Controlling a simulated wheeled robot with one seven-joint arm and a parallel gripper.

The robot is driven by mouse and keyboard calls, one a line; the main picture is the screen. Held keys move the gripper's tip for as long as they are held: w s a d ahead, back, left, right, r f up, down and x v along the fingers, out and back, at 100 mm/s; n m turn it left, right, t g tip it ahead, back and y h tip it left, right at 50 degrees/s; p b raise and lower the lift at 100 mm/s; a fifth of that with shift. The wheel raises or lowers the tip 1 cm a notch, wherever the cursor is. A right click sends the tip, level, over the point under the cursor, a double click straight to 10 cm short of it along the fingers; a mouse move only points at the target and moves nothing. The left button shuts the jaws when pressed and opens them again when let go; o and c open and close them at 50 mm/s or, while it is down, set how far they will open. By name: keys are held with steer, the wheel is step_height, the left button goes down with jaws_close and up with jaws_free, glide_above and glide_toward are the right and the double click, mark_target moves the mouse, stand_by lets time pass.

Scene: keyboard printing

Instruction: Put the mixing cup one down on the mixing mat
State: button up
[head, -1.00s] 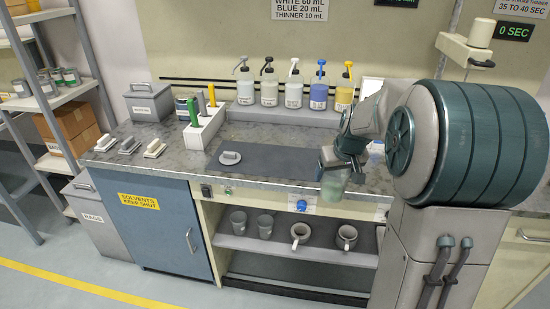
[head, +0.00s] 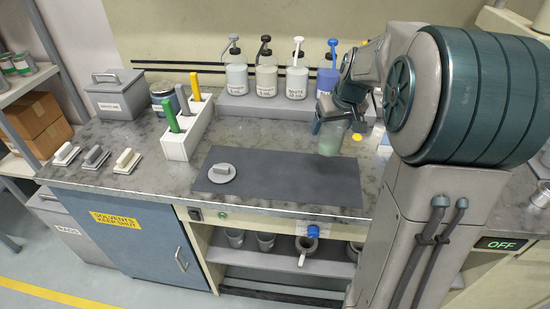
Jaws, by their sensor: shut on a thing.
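The mixing mat (head: 285,186) is a dark grey rectangle lying on the marbled counter. A greenish translucent cup (head: 331,142), which I take to be mixing cup one, is held upright by my gripper (head: 334,127). My gripper is shut on the cup's upper part and hides some of it. In the picture the cup overlaps the right back part of the mat. It looks raised above the surface, though its exact height is hard to tell.
A round grey lid with a handle (head: 222,173) lies on the mat's left end. A white holder (head: 188,132) with coloured handles stands left of the mat. Several pump bottles (head: 297,80) line the back ledge. The mat's middle is bare. Cups (head: 266,241) stand on the shelf below.

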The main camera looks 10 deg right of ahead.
steer(key=shift+w+a, duration=0.2)
steer(key=shift+w, duration=0.1)
steer(key=w+a+f+p, duration=0.1)
steer(key=a+f, duration=0.2)
steer(key=a+f+p, duration=0.1)
steer(key=a+f, duration=0.2)
steer(key=a, duration=0.1)
steer(key=w+a+f+p, duration=0.1)
steer(key=a+f, duration=0.3)
steer(key=shift+w, duration=0.3)
steer(key=shift+f, duration=0.4)
steer(key=shift+f, duration=0.1)
steer(key=shift+f+b, duration=0.2)
steer(key=shift+b, duration=0.1)
steer(key=o, duration=1.4)
steer(key=shift+r, duration=0.1)
steer(key=shift+r, duration=0.1)
